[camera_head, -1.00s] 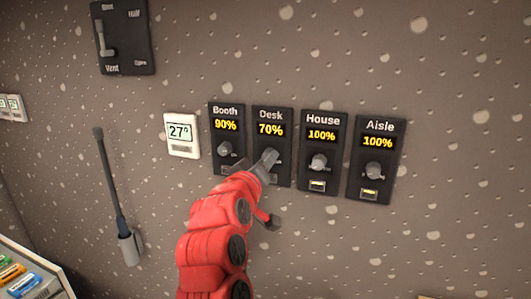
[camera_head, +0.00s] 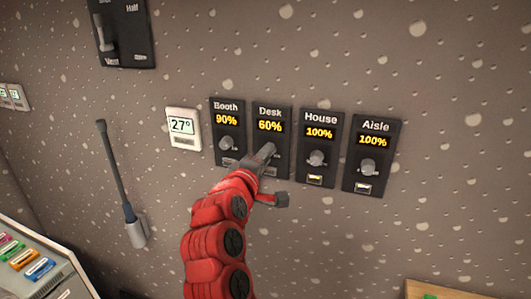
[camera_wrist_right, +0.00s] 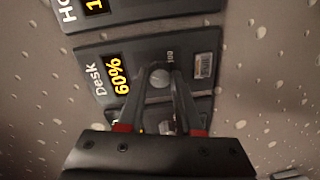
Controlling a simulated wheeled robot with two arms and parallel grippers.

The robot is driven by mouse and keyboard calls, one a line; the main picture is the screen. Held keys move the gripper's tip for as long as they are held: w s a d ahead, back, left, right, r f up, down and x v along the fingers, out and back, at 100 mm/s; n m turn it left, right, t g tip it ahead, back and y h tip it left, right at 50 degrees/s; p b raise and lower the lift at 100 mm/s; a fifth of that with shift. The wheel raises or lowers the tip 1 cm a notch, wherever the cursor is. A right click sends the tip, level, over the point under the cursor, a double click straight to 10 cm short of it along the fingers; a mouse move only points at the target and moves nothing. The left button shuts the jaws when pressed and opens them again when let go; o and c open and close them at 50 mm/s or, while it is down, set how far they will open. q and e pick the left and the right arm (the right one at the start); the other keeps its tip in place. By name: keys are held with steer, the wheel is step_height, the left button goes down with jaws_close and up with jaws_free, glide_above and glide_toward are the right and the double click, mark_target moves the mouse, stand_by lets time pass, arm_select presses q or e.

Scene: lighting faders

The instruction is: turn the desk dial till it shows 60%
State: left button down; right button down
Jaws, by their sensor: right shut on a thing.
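The Desk panel (camera_head: 271,115) is a dark plate on the wall, and its yellow display (camera_head: 270,127) reads 60%. In the right wrist view the Desk display (camera_wrist_right: 118,76) also reads 60%. My right gripper (camera_head: 268,150) is at the Desk panel, below the display. The right wrist view shows its two fingers (camera_wrist_right: 160,85) shut on the round grey desk dial (camera_wrist_right: 159,78), one on each side. In the head view the fingers mostly hide this dial. My left gripper is in neither view.
The Booth panel (camera_head: 227,108) at 90% is close on the left. The House panel (camera_head: 319,120) and Aisle panel (camera_head: 375,128), both at 100%, are on the right with protruding knobs. A white thermostat (camera_head: 183,127) reads 27°. A long-handled lever (camera_head: 120,175) hangs at left.

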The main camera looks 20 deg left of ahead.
stand_by(0.4)
steer(key=c, duration=0.6)
jaws_free()
steer(key=s+p, duration=0.1)
steer(key=s, duration=0.4)
steer(key=s+p, duration=0.1)
steer(key=s, duration=0.5)
steer(key=s+r+p, duration=0.1)
steer(key=s+p, duration=0.1)
steer(key=s, duration=0.4)
steer(key=shift+s+a, duration=0.25)
steer(key=shift+w, duration=0.1)
